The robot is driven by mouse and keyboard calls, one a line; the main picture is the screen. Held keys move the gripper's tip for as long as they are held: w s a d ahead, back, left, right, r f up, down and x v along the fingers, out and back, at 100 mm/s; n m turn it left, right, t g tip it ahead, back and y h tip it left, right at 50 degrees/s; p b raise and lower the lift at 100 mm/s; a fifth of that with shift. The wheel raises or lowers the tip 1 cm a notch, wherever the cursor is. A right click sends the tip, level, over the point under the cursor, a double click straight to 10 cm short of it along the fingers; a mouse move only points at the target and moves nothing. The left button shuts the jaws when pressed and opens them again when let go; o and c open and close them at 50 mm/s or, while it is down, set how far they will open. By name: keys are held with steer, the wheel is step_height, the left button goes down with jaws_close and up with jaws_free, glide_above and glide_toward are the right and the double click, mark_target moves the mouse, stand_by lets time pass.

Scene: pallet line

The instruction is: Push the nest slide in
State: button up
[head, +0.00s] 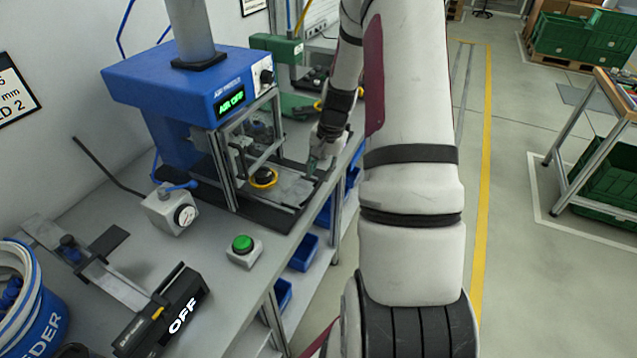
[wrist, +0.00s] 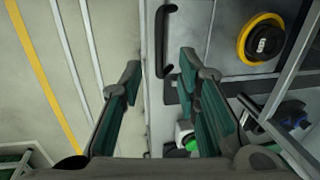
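The nest slide (head: 295,188) is a flat metal plate sticking out of the front of the blue press (head: 190,85). A black part in a yellow ring (head: 264,178) sits on it, near the press guard; it also shows in the wrist view (wrist: 243,45). The slide's black bar handle (wrist: 166,42) is at its outer edge. My gripper (head: 313,165) is at the slide's outer end. In the wrist view its fingers (wrist: 158,68) are apart, with the handle appearing between them. I cannot tell whether they touch it.
The press display reads AIR OFF. A green button box (head: 243,249), a gauge box (head: 170,210) and a black device marked OFF (head: 165,312) stand on the bench. A green press (head: 280,48) stands behind. Open floor (head: 530,120) lies to the right.

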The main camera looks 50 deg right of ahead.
mark_target(316, 188)
steer(key=f, duration=0.3)
steer(key=w+f, duration=0.1)
steer(key=f, duration=0.1)
steer(key=shift+a+f, duration=0.2)
steer(key=shift+f, duration=0.15)
jaws_close()
